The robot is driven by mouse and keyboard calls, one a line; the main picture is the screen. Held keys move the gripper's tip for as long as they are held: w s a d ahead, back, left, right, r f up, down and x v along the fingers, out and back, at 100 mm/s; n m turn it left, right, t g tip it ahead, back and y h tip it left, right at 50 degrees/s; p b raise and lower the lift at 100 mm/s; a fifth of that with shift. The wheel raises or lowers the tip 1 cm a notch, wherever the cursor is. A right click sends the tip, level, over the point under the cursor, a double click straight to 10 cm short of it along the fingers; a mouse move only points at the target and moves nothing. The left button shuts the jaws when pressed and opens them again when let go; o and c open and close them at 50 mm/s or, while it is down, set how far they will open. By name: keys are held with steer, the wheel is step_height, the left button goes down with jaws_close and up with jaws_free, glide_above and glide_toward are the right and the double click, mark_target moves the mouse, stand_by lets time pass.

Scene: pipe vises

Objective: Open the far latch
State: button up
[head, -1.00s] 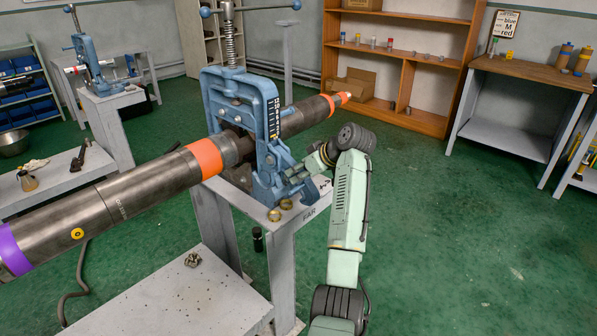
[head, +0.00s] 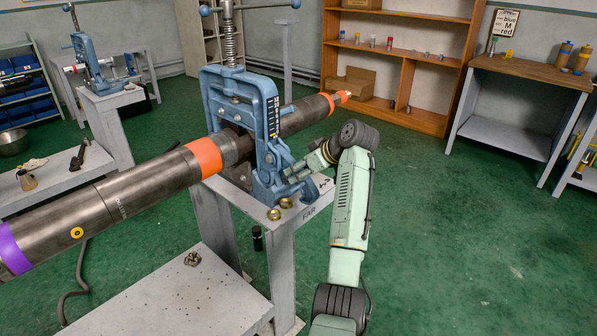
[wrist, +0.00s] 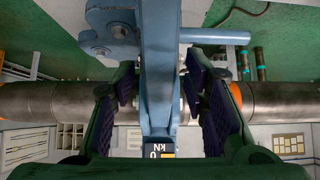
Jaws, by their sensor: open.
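The blue far vise (head: 235,125) stands on a grey stand marked FAR. A long steel pipe (head: 130,188) with orange and purple bands runs through it. My gripper (head: 297,172) is at the right side of the vise, low beside its frame. In the wrist view my gripper (wrist: 165,98) is open, with one dark padded finger on each side of a blue vise bar (wrist: 160,70) that carries a scale. A gap shows on both sides of the bar. In the head view the latch itself is partly hidden by my gripper and cannot be told apart clearly.
A second blue vise (head: 92,62) stands on another stand at the back left. Brass rings (head: 275,214) lie on the far stand near my gripper. A grey table (head: 170,300) is in front. The green floor at right is clear.

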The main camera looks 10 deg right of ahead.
steer(key=v, duration=1.1)
